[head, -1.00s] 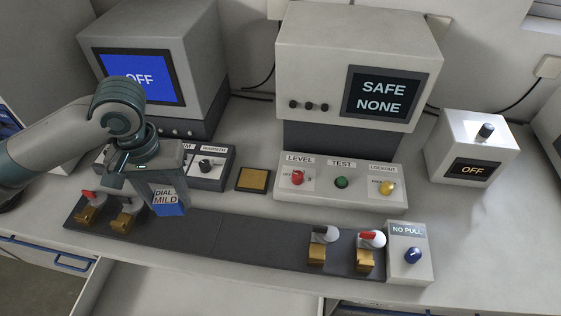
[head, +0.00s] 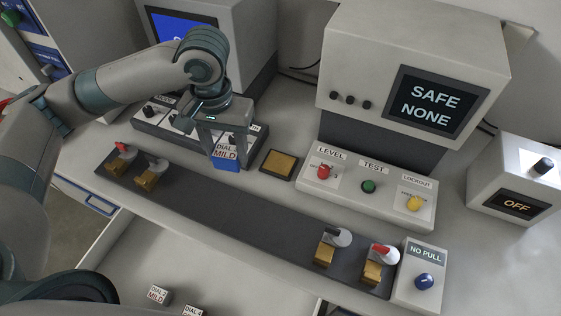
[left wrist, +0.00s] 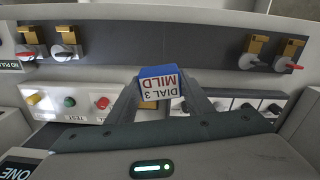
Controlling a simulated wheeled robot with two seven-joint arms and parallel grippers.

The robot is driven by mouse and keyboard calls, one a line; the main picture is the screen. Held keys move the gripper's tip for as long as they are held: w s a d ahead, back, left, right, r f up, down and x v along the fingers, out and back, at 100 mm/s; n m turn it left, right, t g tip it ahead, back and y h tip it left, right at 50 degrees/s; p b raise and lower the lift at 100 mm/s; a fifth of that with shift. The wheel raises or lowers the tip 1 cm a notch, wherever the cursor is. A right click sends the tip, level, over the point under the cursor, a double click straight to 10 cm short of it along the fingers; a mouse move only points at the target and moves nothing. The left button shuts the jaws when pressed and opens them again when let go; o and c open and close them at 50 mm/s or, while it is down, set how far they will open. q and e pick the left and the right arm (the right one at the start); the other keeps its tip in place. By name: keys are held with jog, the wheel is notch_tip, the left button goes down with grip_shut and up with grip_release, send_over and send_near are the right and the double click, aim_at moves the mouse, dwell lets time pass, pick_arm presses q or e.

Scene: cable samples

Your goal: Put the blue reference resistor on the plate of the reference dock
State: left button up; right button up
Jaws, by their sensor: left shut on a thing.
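The blue resistor block (head: 227,164) has a white label on top; in the left wrist view (left wrist: 158,82) it reads DIAL 3 MILD. My left gripper (head: 222,148) is shut on it and holds it above the bench, just left of the dock. In the wrist view the block sits between both fingers. A square gold plate (head: 280,163) in a dark frame, seemingly the reference dock's plate, lies bare on the bench. My right gripper is not in view.
A dark strip (head: 230,212) with brass clamps (head: 325,253) runs along the front. A button panel (head: 380,187) stands right of the plate, a knob panel (head: 165,125) behind the block. Below, an open drawer holds labelled blocks (head: 158,295).

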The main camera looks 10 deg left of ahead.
pick_arm(q)
jog(key=w+d+f+m+p, duration=0.1)
jog(key=w+d+f, duration=0.3)
jog(key=d, duration=0.4)
jog(key=w+d+f+m+p, duration=0.1)
jog(key=w+d+f+p, duration=0.2)
jog(key=d, duration=0.5)
jog(key=shift+w+d+f+p, duration=0.2)
jog(key=shift+w+f+p, duration=0.2)
jog(key=shift+w+p, duration=0.35)
jog(key=shift+s, duration=0.1)
jog(key=w+a+f+p, duration=0.1)
jog(key=w+a+f, duration=0.1)
jog(key=a, duration=0.1)
jog(key=w+a+f+p, duration=0.1)
jog(key=w+a+f, duration=0.1)
jog(key=w, duration=0.1)
jog(key=w+a+f+p, duration=0.1)
jog(key=w+a+f, duration=0.1)
jog(key=a+f, duration=0.1)
jog(key=shift+w+a, duration=0.3)
jog(key=shift+w, duration=0.1)
